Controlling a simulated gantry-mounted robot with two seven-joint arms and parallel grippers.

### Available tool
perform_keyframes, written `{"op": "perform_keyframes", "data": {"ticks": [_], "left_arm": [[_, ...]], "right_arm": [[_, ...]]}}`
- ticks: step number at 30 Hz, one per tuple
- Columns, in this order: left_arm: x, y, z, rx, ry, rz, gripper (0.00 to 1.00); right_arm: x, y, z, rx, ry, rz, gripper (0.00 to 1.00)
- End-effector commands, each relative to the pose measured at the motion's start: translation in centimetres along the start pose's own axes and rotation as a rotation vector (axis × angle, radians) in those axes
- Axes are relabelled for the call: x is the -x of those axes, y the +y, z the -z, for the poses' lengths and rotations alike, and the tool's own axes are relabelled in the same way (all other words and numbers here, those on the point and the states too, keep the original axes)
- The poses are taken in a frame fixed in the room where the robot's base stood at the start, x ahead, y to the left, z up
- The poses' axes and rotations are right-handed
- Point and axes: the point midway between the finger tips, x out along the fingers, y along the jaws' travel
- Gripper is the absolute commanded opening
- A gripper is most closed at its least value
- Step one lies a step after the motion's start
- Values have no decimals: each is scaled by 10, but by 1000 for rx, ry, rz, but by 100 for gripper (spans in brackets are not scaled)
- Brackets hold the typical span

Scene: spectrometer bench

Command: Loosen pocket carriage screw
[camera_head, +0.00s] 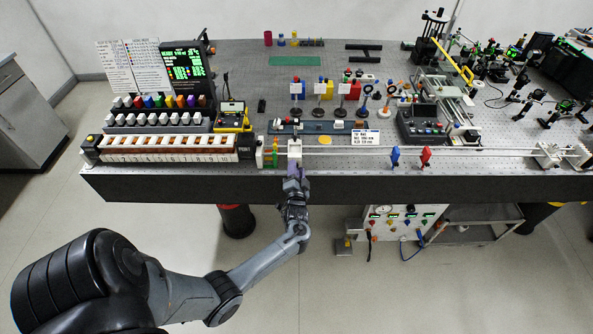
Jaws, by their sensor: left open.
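A small white block (294,148), which looks like the carriage, sits on the long rail (345,150) near the front edge of the bench. My left gripper (295,172) is at the front edge, just in front of and below this block. It is open, and its fingertips are small and partly merged with the block's lower part. I cannot tell whether they touch it. The carriage screw is too small or hidden to make out. My right gripper is not in view.
A numbered rack (165,157) stands left of the carriage, with green and orange pieces (275,158) between them. A blue holder (395,156) and a red holder (426,156) stand along the rail to the right. Optics and a control box (421,123) crowd the bench behind.

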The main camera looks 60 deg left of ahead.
Motion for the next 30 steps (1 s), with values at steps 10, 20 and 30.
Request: {"op": "perform_keyframes", "data": {"ticks": [10, 20, 30], "left_arm": [[45, 1, 0, 2, 0, -3, 43], [94, 1, 0, 1, -1, -2, 43], [107, 0, 0, 0, 0, -1, 43]], "right_arm": [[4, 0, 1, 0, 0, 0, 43], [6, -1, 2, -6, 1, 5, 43], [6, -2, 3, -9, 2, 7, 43]]}}
